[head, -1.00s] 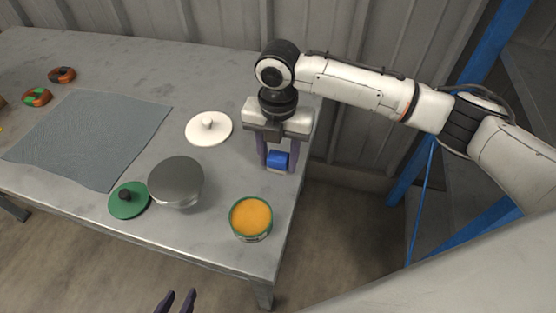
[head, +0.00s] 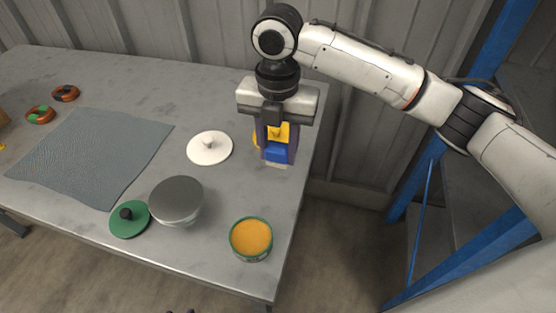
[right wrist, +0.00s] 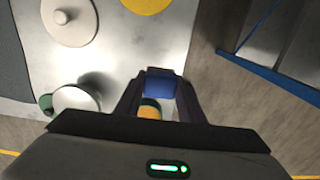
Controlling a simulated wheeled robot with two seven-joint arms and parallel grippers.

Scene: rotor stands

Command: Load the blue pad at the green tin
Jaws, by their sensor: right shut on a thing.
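My right gripper (head: 278,150) is shut on the blue pad (head: 277,152), a small block with a pale lower edge. It holds the pad above the right side of the table. The pad also shows between the fingers in the right wrist view (right wrist: 161,86). The green tin (head: 251,240), round with an orange top face, stands near the table's front right corner, apart from the pad. In the right wrist view the tin (right wrist: 149,110) is partly hidden behind the pad. Only the two separated fingertips of my left gripper (head: 180,311) show at the bottom edge.
A yellow knobbed lid (head: 257,137) is partly hidden behind my right gripper. A white lid (head: 209,148), a grey round pot (head: 176,202) and a green lid (head: 130,219) lie left of the tin.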

